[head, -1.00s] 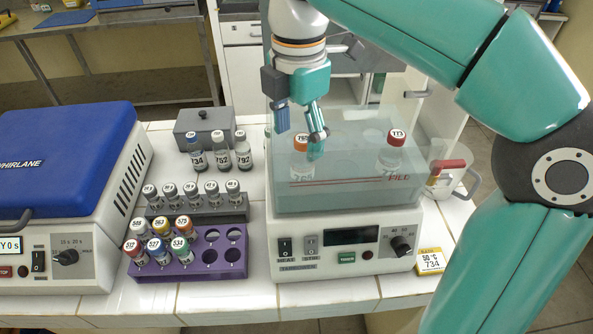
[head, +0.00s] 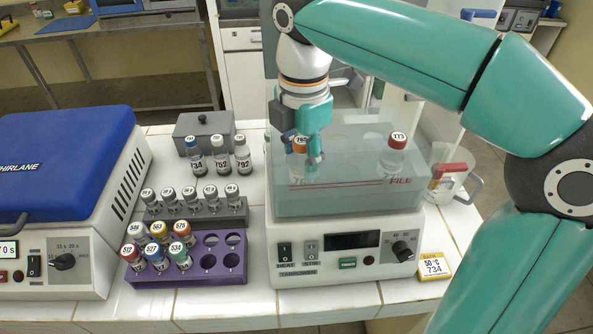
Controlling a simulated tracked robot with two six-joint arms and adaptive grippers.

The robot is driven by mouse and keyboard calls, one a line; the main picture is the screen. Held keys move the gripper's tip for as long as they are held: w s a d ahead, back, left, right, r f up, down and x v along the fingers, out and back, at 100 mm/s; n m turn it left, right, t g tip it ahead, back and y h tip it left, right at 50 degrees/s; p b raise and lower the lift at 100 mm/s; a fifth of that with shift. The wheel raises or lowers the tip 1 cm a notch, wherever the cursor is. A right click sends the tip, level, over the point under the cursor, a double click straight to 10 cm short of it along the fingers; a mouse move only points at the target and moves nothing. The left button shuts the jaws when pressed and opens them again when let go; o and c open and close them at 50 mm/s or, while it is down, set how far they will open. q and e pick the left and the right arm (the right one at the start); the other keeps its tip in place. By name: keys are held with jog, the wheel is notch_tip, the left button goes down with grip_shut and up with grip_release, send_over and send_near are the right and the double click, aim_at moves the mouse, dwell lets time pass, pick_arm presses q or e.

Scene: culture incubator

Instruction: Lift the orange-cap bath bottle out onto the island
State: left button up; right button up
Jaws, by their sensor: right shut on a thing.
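The orange-cap bottle (head: 299,146) stands in the clear-walled water bath (head: 340,198), on its left side. My right gripper (head: 307,150) reaches down from above and is shut on the orange-cap bottle near its cap. The fingers partly hide the cap and label. A red-cap bottle (head: 395,155) stands in the same bath, to the right. My left gripper is not in view.
Left of the bath, the white tiled island carries a purple rack (head: 215,262) with several bottles, a grey rack (head: 232,212) of grey-cap bottles, and three bottles near a grey block (head: 203,128). A blue-lidded machine (head: 65,165) stands far left.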

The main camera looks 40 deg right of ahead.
jog(key=shift+c, duration=0.8)
jog(key=shift+r, duration=0.85)
notch_tip(320, 180, up, 12)
jog(key=p, duration=0.4)
jog(key=shift+w+f+p, duration=0.1)
jog(key=shift+p, duration=0.2)
notch_tip(320, 180, up, 12)
jog(key=p, duration=1.1)
jog(key=shift+r, duration=0.25)
